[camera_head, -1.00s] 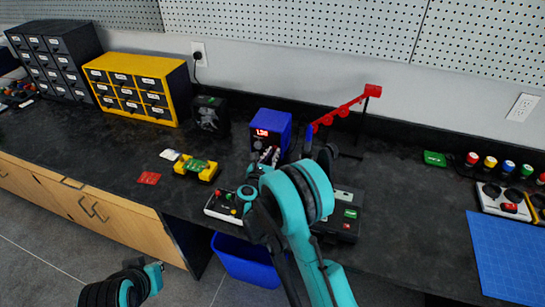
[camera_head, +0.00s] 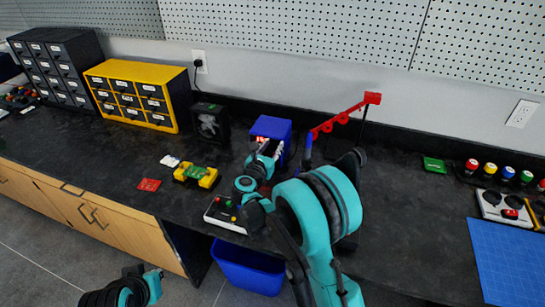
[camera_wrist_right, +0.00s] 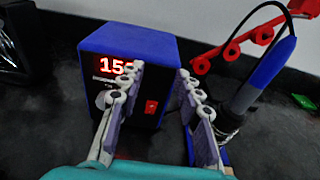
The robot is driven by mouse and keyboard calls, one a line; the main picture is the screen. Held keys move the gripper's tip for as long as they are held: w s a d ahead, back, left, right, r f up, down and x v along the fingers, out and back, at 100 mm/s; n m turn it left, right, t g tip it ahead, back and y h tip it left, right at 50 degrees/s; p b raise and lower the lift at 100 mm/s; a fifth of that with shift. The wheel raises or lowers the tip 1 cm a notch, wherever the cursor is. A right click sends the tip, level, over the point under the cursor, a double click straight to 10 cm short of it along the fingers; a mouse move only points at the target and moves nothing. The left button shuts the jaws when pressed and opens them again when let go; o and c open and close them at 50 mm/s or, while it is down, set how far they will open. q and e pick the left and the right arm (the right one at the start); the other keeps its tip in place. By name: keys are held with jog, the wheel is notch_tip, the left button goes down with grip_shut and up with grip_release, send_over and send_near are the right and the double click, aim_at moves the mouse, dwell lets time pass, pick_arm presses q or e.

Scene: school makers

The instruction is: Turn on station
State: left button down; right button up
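The station is a blue box (camera_head: 268,124) on the dark bench. In the right wrist view the blue station (camera_wrist_right: 150,45) fronts me, with a lit red display (camera_wrist_right: 112,66), a knob partly behind a finger, and a red switch (camera_wrist_right: 151,106). My right gripper (camera_wrist_right: 160,72) is open, its two fingers apart and empty. The switch shows between the fingers; I see no clear contact. In the head view my right gripper (camera_head: 268,148) is in front of the station and hides part of its face. No fingers of my left gripper show.
A blue-handled iron (camera_wrist_right: 268,72) stands upright close right of the station, beside a red arm (camera_head: 345,116). A small control box (camera_head: 222,217) lies in front. A yellow drawer cabinet (camera_head: 118,68) is farther left.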

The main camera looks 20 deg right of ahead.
jog(key=shift+r, duration=1.55)
jog(key=shift+r, duration=0.25)
notch_tip(320, 180, up, 10)
jog(key=s+a+n+t+y, duration=0.1)
jog(key=a+n+t+y, duration=0.25)
jog(key=n, duration=0.55)
jog(key=s+a+r+n+y, duration=0.55)
jog(key=s+n+y, duration=0.25)
jog(key=n, duration=0.7)
jog(key=s+d+f+n+g, duration=0.2)
jog(key=s+f+n, duration=0.4)
jog(key=s, duration=0.3)
jog(key=s+d+f+n+g+h, duration=0.1)
jog(key=s+f+n+g, duration=0.3)
jog(key=s, duration=0.5)
jog(key=s+d+f+n+g+h, duration=0.1)
jog(key=s+d+f+n+g, duration=0.2)
jog(key=s+f+n, duration=0.5)
jog(key=shift+s+f+n+g, duration=0.4)
jog(key=shift+s+f+g, duration=0.15)
jog(key=shift+s+f, duration=0.4)
